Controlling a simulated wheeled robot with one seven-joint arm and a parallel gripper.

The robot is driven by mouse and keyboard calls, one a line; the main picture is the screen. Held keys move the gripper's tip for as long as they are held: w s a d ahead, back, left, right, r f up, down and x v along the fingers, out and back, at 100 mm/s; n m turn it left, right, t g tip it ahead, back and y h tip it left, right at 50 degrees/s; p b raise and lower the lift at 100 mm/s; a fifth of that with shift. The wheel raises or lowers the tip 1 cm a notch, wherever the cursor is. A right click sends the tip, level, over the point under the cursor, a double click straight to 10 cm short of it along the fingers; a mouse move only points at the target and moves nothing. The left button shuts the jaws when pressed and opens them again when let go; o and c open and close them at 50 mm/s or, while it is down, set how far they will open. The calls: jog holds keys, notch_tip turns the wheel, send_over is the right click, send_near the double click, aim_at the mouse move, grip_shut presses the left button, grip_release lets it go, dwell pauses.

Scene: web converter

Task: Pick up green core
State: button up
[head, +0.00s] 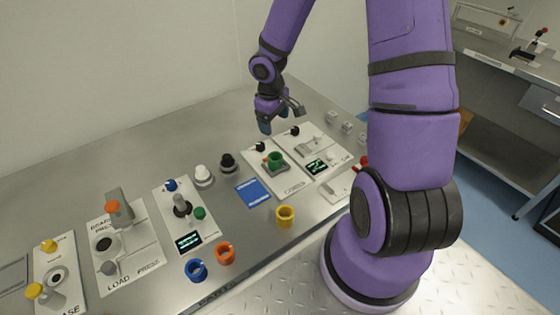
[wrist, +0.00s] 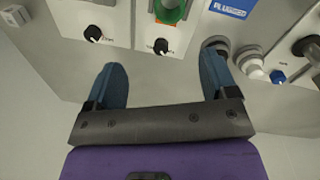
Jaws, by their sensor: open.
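The green core (head: 275,159) is a short green cylinder. It stands on a grey holder on a white panel (head: 287,182) right of the table's middle. In the wrist view the green core (wrist: 172,11) is cut off by the top edge, beyond my fingertips. My gripper (head: 279,119) is above the table, behind the green core and apart from it.
A yellow ring (head: 285,216), an orange ring (head: 225,253) and a blue ring (head: 196,270) stand along the front. A blue card (head: 253,193) lies left of the core's panel. A load press (head: 118,208) stands at left.

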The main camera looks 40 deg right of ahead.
jog(key=y, duration=0.1)
send_over(275, 159)
jog(key=s, duration=0.1)
notch_tip(275, 159, down, 5)
jog(key=f, duration=0.5)
jog(key=shift+s+a+f, duration=0.1)
jog(key=shift+a+f, duration=0.25)
jog(key=shift+f, duration=0.05)
jog(key=shift+s+a+f, duration=0.1)
jog(key=shift+f, duration=1.2)
jog(key=shift+s+a+f, duration=0.1)
jog(key=shift+f, duration=1.15)
jog(key=c, duration=1)
